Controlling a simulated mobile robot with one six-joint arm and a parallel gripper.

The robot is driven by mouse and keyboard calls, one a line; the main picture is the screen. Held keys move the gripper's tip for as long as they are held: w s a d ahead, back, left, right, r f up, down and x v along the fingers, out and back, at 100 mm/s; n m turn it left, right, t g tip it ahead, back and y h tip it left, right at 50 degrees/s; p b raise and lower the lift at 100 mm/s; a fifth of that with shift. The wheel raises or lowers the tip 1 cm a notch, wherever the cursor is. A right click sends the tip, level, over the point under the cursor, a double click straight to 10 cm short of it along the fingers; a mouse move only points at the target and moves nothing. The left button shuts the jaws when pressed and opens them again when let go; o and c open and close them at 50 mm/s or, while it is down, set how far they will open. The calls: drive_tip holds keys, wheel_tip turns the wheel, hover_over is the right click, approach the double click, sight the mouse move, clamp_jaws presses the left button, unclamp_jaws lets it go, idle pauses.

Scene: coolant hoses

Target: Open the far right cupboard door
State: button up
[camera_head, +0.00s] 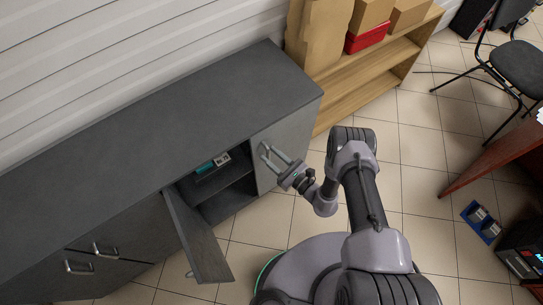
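The grey cupboard (150,125) stands against the wall. Its far right door (292,133) looks closed, flush with the cabinet front. My gripper (272,154) is at the left part of this door, close to its handle. The fingers and the handle overlap in this view, so I cannot tell whether the fingers grip it or are only beside it. The door to its left (200,240) stands wide open, swung out towards the floor. It uncovers a dark compartment with a shelf (215,180).
A small teal item (205,167) and a white label (222,159) show in the open compartment. A wooden shelf (375,70) with boxes stands right of the cupboard. The tiled floor (410,130) right of my arm is clear. A blue tray (481,222) lies farther right.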

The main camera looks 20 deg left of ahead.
clamp_jaws()
idle(1.3)
